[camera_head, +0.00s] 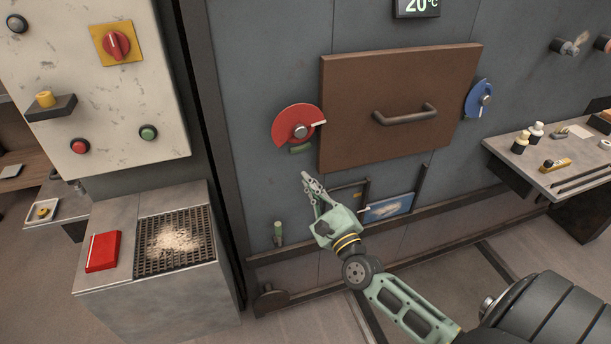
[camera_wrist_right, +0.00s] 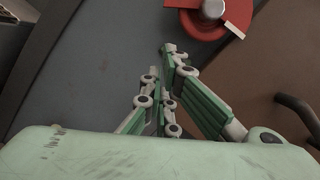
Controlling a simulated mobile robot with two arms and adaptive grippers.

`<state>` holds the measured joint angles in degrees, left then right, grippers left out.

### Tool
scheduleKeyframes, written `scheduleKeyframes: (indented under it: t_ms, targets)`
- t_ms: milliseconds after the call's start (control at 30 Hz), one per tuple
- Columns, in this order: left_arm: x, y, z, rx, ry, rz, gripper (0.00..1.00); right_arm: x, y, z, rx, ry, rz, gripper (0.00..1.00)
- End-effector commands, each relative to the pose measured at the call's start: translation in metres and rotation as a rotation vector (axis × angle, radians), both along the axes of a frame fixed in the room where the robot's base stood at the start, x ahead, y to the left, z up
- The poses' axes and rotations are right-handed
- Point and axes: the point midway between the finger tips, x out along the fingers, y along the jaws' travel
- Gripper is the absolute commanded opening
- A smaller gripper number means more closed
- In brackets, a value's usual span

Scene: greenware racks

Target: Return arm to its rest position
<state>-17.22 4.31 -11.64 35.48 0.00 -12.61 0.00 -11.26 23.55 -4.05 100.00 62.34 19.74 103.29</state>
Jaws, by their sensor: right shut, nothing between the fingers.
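My right gripper (camera_head: 308,182) is in front of the grey kiln wall, below the red dial and left of the brown door's lower edge. Its fingers are shut and hold nothing. In the right wrist view, the fingers (camera_wrist_right: 162,60) come together just below the red dial. My right arm reaches in from the lower right. My left gripper is not in view.
The brown door (camera_head: 350,100) with its handle is shut. A red dial (camera_head: 290,118) and a blue dial (camera_head: 474,100) flank it. A bench with a grate (camera_head: 150,262) stands left, and a table with bottles (camera_head: 510,150) right. A rail (camera_head: 290,252) runs below.

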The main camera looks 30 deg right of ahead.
Motion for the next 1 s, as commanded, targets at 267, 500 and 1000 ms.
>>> scheduleKeyframes:
  t_ms: [267,500,1000]
  targets:
    - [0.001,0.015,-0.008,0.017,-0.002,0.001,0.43,-0.033,0.002,-0.007,-0.001,0.001,-0.001,0.00]
    - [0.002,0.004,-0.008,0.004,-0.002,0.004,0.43,-0.036,0.002,-0.007,-0.005,0.001,-0.002,0.00]
    - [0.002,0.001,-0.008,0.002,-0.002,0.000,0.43,-0.096,0.029,-0.284,-0.986,0.584,0.158,0.00]
